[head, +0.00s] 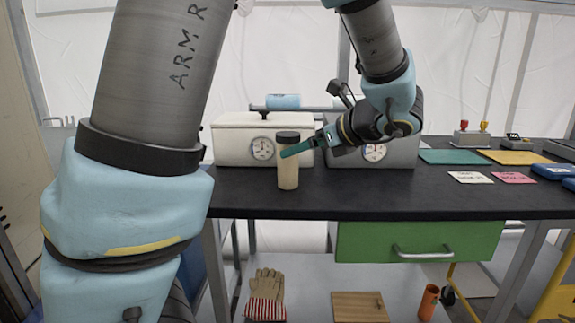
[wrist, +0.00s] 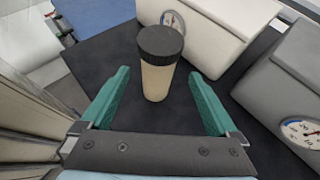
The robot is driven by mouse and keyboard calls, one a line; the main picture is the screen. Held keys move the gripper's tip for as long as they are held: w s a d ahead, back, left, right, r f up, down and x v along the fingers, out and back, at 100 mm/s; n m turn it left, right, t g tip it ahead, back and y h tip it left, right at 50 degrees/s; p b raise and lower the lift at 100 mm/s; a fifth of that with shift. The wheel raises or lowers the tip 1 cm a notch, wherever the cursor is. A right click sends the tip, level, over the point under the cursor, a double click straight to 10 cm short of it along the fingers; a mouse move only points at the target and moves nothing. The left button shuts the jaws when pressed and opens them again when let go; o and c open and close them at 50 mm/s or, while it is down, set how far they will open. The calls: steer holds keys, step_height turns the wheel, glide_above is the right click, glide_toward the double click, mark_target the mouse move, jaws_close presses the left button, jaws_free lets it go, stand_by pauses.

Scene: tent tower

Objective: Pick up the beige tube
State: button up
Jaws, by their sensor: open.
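The beige tube (head: 288,173) with a black cap stands upright on the black table in the head view, in front of the white box. My gripper (head: 300,148) reaches in from the right at the tube's upper part, its teal finger overlapping the tube just under the cap. In the wrist view the tube (wrist: 157,75) stands between and a little beyond the two teal fingers (wrist: 158,97) of my open gripper. A gap shows on each side of the tube there.
The white box (head: 235,140) with a dial stands behind the tube, and a grey box (head: 350,155) with a dial stands to its right. The black table (head: 400,200) is clear around the tube. Cards and mats lie further right.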

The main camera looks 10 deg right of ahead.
mark_target(292, 186)
steer(key=x, duration=0.4)
steer(key=shift+a+f, duration=0.2)
steer(key=shift+f, duration=0.05)
jaws_close()
stand_by(0.5)
